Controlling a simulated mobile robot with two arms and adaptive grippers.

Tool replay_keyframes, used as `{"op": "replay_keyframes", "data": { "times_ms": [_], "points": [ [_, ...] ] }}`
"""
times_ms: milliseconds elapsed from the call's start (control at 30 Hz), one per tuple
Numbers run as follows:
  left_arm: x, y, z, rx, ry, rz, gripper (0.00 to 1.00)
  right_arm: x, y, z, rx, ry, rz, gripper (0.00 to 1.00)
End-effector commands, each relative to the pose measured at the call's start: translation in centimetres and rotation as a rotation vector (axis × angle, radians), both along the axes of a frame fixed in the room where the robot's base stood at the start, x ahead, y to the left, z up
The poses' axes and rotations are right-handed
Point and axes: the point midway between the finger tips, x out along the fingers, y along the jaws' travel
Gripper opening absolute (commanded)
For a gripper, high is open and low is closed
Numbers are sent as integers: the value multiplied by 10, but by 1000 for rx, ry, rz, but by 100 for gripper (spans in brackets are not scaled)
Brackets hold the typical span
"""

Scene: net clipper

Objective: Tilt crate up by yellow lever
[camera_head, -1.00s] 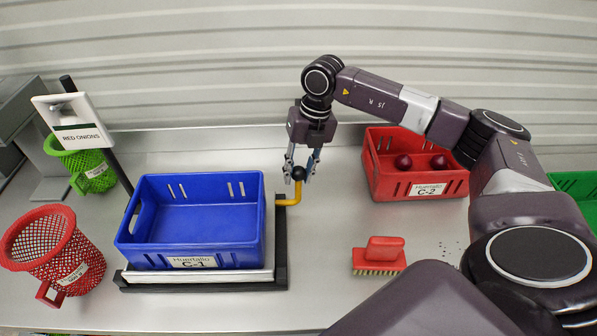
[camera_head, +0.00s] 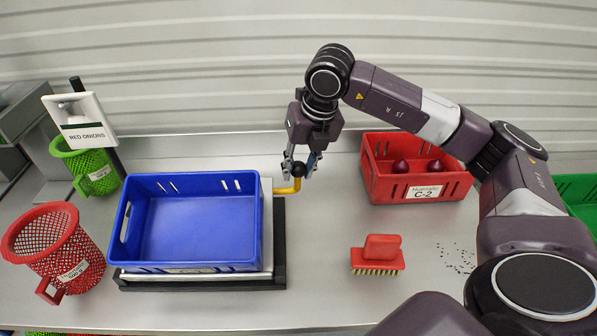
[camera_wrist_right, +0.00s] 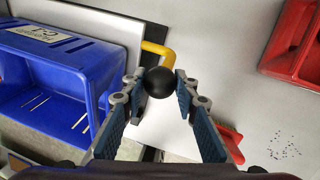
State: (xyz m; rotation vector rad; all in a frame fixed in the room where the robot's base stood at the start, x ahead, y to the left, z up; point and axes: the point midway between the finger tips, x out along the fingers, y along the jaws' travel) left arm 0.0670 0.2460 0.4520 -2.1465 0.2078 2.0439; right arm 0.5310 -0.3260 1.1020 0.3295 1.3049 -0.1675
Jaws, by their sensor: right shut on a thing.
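The blue crate (camera_head: 190,220), empty, sits on a pale platform over a dark base frame (camera_head: 281,255) at centre left. Its back looks raised and its open top leans towards me. The yellow lever (camera_head: 285,190) sticks out at the crate's right rear and ends in a black knob (camera_head: 299,170). My right gripper (camera_head: 300,168) comes down from above and is shut on the knob. In the right wrist view the knob (camera_wrist_right: 160,82) sits between the two fingers, with the yellow bar (camera_wrist_right: 158,48) just beyond. My left gripper is out of view.
A red crate (camera_head: 375,180) with red onions stands at the back right. A red brush (camera_head: 380,254) lies in front of it, near dark specks. Red (camera_head: 60,255) and green (camera_head: 90,165) mesh baskets and a red onions sign (camera_head: 82,130) stand left. A green crate edges the right.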

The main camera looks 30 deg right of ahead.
Motion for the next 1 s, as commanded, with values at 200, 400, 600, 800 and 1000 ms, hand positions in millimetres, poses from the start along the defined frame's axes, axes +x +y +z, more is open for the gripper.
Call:
{"op": "replay_keyframes", "data": {
  "times_ms": [200, 400, 600, 800, 1000],
  "points": [
    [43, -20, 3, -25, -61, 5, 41, 2, -1, 1, -1, -6, -1, 0],
    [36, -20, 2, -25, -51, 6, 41, 2, -1, 1, -1, -6, -1, 45],
    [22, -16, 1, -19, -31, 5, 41, 2, -1, 0, -1, -5, -2, 45],
    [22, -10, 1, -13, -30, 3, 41, 0, -2, 9, -3, -7, -2, 45],
    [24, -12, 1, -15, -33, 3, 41, -10, -4, 45, -1, -10, -2, 45]
  ]
}}
